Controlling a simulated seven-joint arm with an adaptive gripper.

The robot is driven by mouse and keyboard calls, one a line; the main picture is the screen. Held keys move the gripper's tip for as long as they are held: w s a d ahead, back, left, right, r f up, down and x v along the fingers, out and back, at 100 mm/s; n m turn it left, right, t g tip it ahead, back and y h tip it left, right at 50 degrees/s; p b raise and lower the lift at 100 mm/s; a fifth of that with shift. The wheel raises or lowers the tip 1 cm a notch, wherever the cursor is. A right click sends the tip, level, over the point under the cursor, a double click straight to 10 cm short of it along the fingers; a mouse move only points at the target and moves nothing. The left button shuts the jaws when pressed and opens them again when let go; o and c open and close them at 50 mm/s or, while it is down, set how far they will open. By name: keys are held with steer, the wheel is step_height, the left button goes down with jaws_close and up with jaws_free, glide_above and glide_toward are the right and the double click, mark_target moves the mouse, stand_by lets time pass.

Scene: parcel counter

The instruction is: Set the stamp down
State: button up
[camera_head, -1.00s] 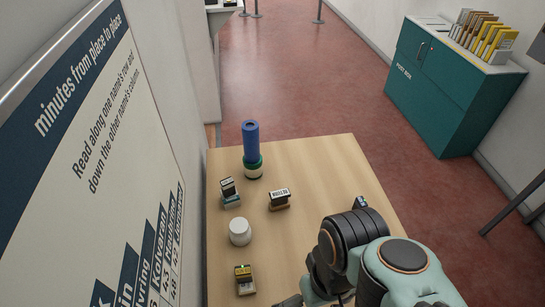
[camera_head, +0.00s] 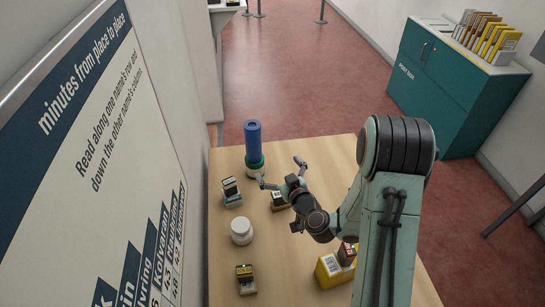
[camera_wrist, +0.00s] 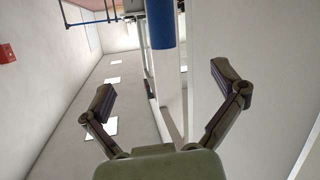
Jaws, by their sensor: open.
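My gripper (camera_head: 284,173) is open and empty above the table, with its fingers spread; in the wrist view (camera_wrist: 162,78) nothing lies between them. Several stamp-like blocks are in the head view. A dark one with a pale label (camera_head: 231,187) stands at the left of the table. A yellow-and-dark one (camera_head: 245,272) is at the front left. A dark and red one (camera_head: 346,254) rests on or against a yellow box (camera_head: 329,272), partly hidden by my arm. I cannot tell which is the task's stamp.
A blue cylinder (camera_head: 253,140) stands upright on a green ring and pale base near the table's back left; it also shows in the wrist view (camera_wrist: 160,22). A white round pot (camera_head: 241,231) stands at the left. Bare wooden table (camera_head: 310,148) shows at the back.

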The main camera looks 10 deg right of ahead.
steer(key=m+g+h, duration=0.1)
steer(key=m+g, duration=0.1)
glide_toward(281, 199)
steer(key=w, duration=0.4)
steer(key=shift+w+a+f, duration=0.2)
steer(key=shift+w+a, duration=0.15)
steer(key=shift+w, duration=0.05)
steer(key=shift+d+f, duration=0.15)
steer(key=shift+f, duration=0.15)
steer(key=shift+x, duration=3.2)
steer(key=c, duration=1.3)
steer(key=shift+r, duration=0.1)
